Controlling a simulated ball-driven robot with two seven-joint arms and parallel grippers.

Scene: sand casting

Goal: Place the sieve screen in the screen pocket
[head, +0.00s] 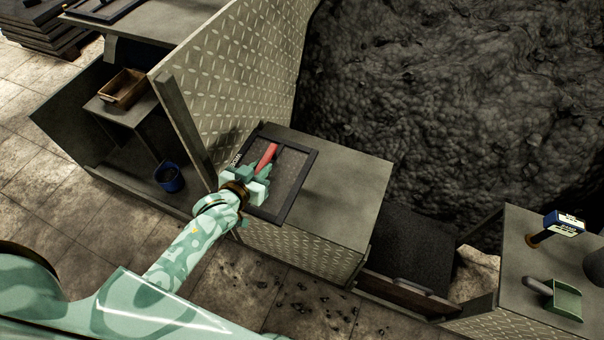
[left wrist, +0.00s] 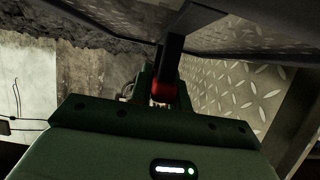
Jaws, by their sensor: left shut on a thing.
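The sieve screen is a dark rectangular frame (head: 297,189) with fine mesh and a red grip (head: 266,157). My left gripper (head: 262,173) is shut on it at the red grip. The screen is over the left part of a grey box top, with its near corner past the front edge. I cannot tell whether it touches the top. In the left wrist view the red piece (left wrist: 160,91) is between the fingers, with a dark frame bar (left wrist: 174,55) beyond it. I cannot make out the screen pocket for sure. My right gripper is not in view.
A patterned metal wall (head: 235,70) and an upright post (head: 184,125) stand close left of the screen. A dark sand heap (head: 440,80) fills the back right. A blue cup (head: 169,178) and brown tray (head: 123,88) are at left, a green scoop (head: 562,298) at right.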

